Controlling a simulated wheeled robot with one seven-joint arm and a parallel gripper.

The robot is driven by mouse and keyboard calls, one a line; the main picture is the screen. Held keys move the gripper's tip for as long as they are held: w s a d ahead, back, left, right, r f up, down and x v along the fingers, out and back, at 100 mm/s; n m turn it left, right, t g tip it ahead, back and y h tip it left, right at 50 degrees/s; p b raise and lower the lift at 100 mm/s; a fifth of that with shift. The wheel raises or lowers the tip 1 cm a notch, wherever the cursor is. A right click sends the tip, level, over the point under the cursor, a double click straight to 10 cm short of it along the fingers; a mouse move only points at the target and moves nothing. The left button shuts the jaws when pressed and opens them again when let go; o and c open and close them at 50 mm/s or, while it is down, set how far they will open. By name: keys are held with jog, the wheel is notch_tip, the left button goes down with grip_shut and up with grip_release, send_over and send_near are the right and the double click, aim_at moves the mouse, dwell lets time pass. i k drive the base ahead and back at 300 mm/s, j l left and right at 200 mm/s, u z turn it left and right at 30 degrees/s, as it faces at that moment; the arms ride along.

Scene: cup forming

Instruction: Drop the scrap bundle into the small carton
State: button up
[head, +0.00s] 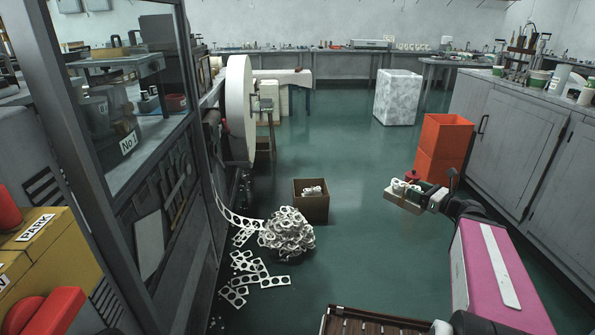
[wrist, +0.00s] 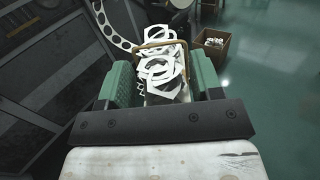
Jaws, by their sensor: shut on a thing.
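The small brown carton (head: 312,210) stands open on the floor in the middle of the head view, with a little white scrap (head: 311,191) inside. It also shows at the top right of the wrist view (wrist: 219,57). My gripper (head: 408,193) is to the right of the carton in the head view, apart from it and above the floor. In the wrist view the green fingers (wrist: 160,80) are shut on the scrap bundle (wrist: 164,68), white punched strips with a tan band around them. The bundle also shows in the head view (head: 399,185).
A heap of white scrap (head: 286,235) and loose strips (head: 252,272) lie left of the carton, beside the dark machine (head: 160,190). Orange crates (head: 441,145) stand by the grey cabinets (head: 510,120) at right. Green floor (head: 345,165) is clear between carton and gripper.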

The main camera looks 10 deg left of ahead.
aim_at(312, 188)
jog(key=i+l+u, duration=0.35)
jog(key=i, duration=0.25)
jog(key=i+l+u, duration=0.3)
jog(key=i+l, duration=0.2)
jog(key=i+l+u, duration=0.1)
jog(key=i+l, duration=1.25)
